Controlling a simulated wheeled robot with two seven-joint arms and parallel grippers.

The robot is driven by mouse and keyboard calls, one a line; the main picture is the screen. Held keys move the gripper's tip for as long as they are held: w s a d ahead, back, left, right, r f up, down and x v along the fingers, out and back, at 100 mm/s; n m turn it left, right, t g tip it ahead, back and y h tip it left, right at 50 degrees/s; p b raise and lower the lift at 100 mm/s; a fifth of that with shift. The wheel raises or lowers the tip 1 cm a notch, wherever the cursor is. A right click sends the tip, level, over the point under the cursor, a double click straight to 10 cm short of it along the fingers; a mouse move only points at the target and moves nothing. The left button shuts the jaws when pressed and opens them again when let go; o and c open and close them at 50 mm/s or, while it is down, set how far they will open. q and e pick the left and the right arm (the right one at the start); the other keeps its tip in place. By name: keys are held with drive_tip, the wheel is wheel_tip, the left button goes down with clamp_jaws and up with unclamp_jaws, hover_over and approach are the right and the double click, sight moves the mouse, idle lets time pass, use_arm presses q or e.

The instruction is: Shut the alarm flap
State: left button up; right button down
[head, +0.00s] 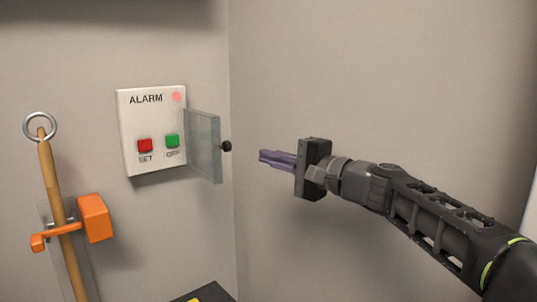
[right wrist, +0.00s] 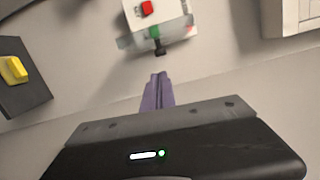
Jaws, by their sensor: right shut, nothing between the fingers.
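The alarm box (head: 153,130) is a white panel on the left wall with a red SET button, a green OFF button and a pink-red light. Its clear flap (head: 204,146) is hinged on the panel's right side and stands open, swung out from the wall. A dark round knob (head: 227,146) sits on the flap's free edge. My right gripper (head: 262,157) is shut and empty, to the right of the knob and apart from it. In the right wrist view the purple fingers (right wrist: 158,78) point at the knob (right wrist: 159,48), with a gap between. My left gripper is not in view.
A wooden pole with a metal ring (head: 40,126) stands in an orange clip holder (head: 94,217) left of the panel. A dark object with a yellow mark (head: 205,294) is low at the bottom. The wall corner is just behind the flap. Space around my right gripper is clear.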

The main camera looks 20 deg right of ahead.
drive_tip(key=p+x, duration=0.3)
drive_tip(key=x, duration=0.5)
drive_tip(key=shift+a, duration=0.2)
